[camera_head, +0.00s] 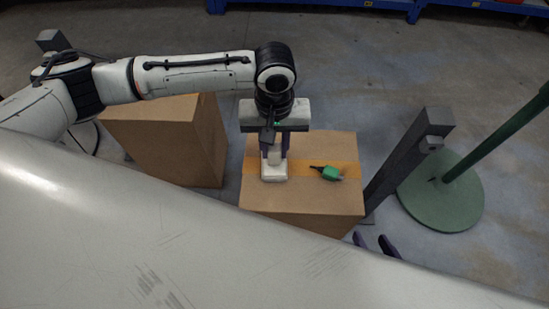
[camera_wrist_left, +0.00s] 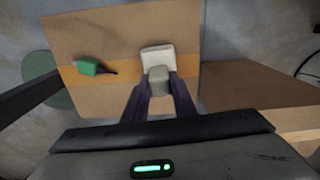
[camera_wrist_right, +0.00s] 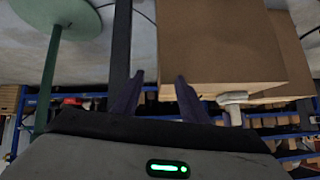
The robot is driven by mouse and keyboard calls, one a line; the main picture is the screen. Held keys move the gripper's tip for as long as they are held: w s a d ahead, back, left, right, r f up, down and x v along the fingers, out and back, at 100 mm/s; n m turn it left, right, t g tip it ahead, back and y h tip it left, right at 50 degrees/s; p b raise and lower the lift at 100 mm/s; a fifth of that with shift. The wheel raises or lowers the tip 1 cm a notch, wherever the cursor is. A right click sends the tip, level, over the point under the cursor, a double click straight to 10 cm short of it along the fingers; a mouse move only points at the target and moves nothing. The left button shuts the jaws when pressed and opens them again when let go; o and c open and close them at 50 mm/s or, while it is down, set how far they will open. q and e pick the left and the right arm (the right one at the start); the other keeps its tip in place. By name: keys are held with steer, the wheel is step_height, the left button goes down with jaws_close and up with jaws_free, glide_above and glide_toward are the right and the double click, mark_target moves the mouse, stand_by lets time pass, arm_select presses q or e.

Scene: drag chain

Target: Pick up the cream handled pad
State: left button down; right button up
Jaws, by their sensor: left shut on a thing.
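The cream handled pad (camera_head: 274,174) is on top of the cardboard box (camera_head: 300,205), left of the box's middle. In the left wrist view the pad (camera_wrist_left: 157,53) shows its flat base and its raised handle between my fingers. My left gripper (camera_head: 273,152) points down from above and is shut on the pad's handle; its fingers also show in the left wrist view (camera_wrist_left: 160,88). Whether the pad still touches the box is hard to tell. My right gripper (camera_head: 376,244) is low in front of the box, with its fingers apart and nothing between them (camera_wrist_right: 160,88).
A green and black tool (camera_head: 329,173) lies on the same box, right of the pad. A second cardboard box (camera_head: 170,140) stands to the left. A dark post (camera_head: 405,160) and a round green base with a pole (camera_head: 440,195) stand to the right.

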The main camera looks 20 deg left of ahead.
arm_select(q)
steer(key=shift+r, duration=0.1)
step_height(320, 180, up, 10)
steer(key=p, duration=0.3)
